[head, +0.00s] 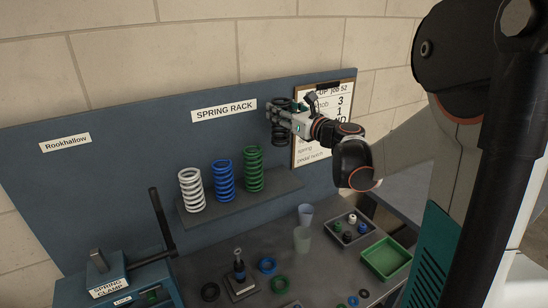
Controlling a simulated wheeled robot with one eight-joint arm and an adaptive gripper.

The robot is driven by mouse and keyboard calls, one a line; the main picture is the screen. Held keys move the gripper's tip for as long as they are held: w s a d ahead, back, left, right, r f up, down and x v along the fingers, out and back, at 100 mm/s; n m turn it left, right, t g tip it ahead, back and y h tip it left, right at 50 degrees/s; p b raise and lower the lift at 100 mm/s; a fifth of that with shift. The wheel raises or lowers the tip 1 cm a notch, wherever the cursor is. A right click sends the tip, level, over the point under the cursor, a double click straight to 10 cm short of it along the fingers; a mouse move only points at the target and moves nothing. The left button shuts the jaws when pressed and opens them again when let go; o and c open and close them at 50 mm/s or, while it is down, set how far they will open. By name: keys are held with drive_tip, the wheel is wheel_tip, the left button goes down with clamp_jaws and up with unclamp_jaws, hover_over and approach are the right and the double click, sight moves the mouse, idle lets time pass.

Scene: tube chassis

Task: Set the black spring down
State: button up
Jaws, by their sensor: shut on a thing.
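The black spring (280,132) is upright in the air in front of the blue back panel, just right of the SPRING RACK label. My gripper (282,119) is shut on it around the middle, reaching in from the right. The spring's lower coils hang above the right end of the rack shelf (228,202), with a visible gap to the shelf. The shelf holds a white spring (192,190), a blue spring (224,180) and a green spring (254,169), all upright. The fingertips are partly hidden by the spring.
A clipboard (312,150) hangs behind my arm, partly covered. The shelf's right end is bare.

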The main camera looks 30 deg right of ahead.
wheel_tip(320, 180, down, 13)
drive_tip(key=b, duration=0.2)
idle(0.3)
drive_tip(key=shift+f, duration=0.15)
drive_tip(key=shift+f+b, duration=0.15)
drive_tip(key=shift+b, duration=0.25)
drive_tip(key=o, duration=1.2)
drive_tip(key=shift+o, duration=0.9)
drive_tip(key=s+d, duration=0.2)
drive_tip(key=s, duration=1)
drive_tip(key=shift+r+p, duration=0.2)
drive_tip(key=shift+p, duration=0.2)
drive_tip(key=shift+w, duration=0.1)
